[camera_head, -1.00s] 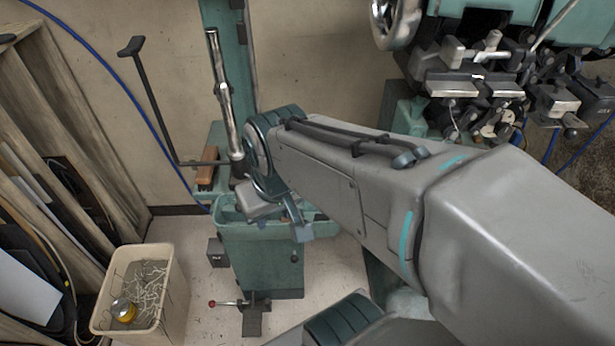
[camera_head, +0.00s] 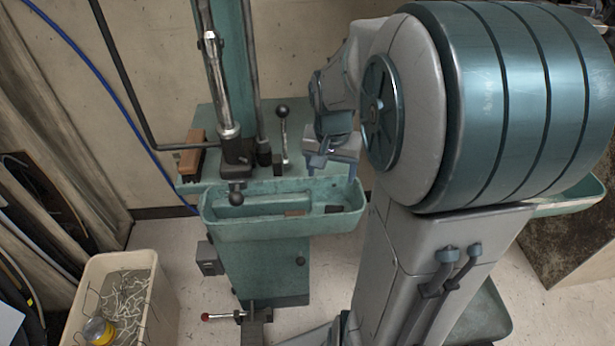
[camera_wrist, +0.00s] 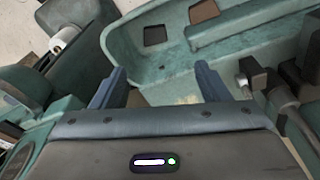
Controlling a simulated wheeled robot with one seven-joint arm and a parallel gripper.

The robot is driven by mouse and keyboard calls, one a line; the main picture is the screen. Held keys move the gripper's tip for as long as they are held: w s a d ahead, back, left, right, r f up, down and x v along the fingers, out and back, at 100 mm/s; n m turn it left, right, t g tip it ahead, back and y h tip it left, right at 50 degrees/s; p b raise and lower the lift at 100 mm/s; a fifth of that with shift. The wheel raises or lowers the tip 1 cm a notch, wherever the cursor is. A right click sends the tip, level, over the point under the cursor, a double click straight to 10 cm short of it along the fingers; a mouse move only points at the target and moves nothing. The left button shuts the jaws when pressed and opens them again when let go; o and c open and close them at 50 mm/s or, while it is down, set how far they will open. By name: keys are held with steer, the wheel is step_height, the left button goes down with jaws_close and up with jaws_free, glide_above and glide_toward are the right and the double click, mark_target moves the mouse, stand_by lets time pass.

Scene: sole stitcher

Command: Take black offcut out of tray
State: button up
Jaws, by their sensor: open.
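The teal tray (camera_head: 260,231) is fixed to the front of the machine column. A small black offcut (camera_head: 334,209) lies on its floor near the right end; in the wrist view the dark piece (camera_wrist: 155,35) lies beyond the fingertips. A brown offcut (camera_head: 297,213) lies just left of it, and it also shows in the wrist view (camera_wrist: 203,11). My gripper (camera_head: 329,178) is open and empty, above the tray's right end. In the wrist view its two fingers (camera_wrist: 160,75) stand apart, pointing into the tray, with nothing between them.
A ball-topped lever (camera_head: 283,135) and metal posts rise behind the tray. A brown block (camera_head: 192,150) sits on the machine ledge at left. A cream bin (camera_head: 145,300) with pale scraps and a yellow tin (camera_head: 99,330) stands on the floor at lower left.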

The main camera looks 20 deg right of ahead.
steer(key=b, duration=0.2)
glide_above(333, 210)
steer(key=shift+m, duration=0.3)
steer(key=f, duration=1)
steer(key=shift+a, duration=0.35)
steer(key=f, duration=0.1)
steer(key=f+b, duration=0.1)
steer(key=f, duration=0.2)
steer(key=shift+s+d+b, duration=0.25)
steer(key=shift+b, duration=0.05)
steer(key=shift+w+f, duration=0.1)
steer(key=shift+f, duration=0.55)
steer(key=c, duration=1.1)
